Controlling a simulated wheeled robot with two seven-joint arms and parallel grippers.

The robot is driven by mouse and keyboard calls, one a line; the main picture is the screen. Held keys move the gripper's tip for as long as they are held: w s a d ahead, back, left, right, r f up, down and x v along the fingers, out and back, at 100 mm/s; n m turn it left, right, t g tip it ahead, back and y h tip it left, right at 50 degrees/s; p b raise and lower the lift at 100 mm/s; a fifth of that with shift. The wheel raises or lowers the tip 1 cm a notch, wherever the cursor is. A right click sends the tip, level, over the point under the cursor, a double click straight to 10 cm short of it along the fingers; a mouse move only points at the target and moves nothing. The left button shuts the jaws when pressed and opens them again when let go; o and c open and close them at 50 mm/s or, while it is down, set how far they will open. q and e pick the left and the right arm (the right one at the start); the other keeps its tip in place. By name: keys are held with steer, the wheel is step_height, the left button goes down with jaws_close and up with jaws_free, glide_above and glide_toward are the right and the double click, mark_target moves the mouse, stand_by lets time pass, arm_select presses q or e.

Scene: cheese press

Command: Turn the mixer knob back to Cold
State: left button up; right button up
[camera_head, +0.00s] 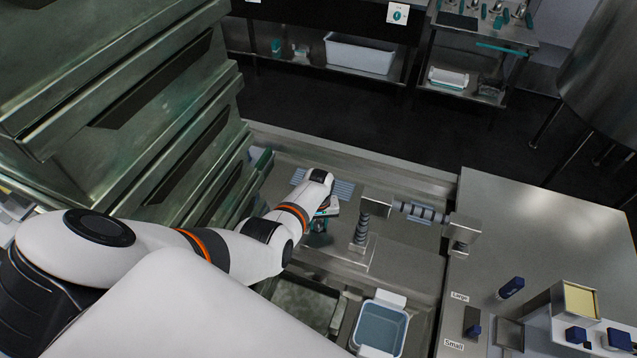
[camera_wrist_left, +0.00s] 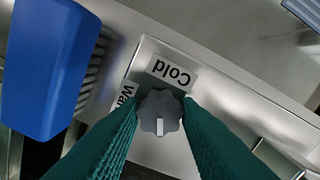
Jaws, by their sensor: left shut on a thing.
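The mixer knob (camera_wrist_left: 160,112) is a dark grey, lobed knob on a metal panel in the left wrist view. A white mark on it lies on its lower side in that picture, away from the white Cold label (camera_wrist_left: 172,73). A second label (camera_wrist_left: 125,97), partly covered and reading "Wa", sits to the left. My left gripper (camera_wrist_left: 161,116) is shut on the knob, one green finger on each side. In the head view my left gripper (camera_head: 320,222) is at the sink area; the knob cannot be made out there. My right gripper is not in view.
A blue object (camera_wrist_left: 45,65) stands close beside the left finger. In the head view, a metal fixture (camera_head: 375,207) stands right of my left gripper. A blue-grey tub (camera_head: 381,328) is in front, and a metal counter (camera_head: 545,220) lies to the right. Metal drawers or shelves (camera_head: 120,110) rise on the left.

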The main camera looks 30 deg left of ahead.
mark_target(319, 225)
arm_select(q)
steer(key=m, duration=0.5)
stand_by(0.8)
steer(key=o, duration=0.9)
steer(key=shift+o, duration=0.2)
steer(key=shift+r+p, duration=0.25)
steer(key=shift+p, duration=0.15)
step_height(319, 225, up, 12)
steer(key=p, duration=0.3)
steer(key=shift+f, duration=0.25)
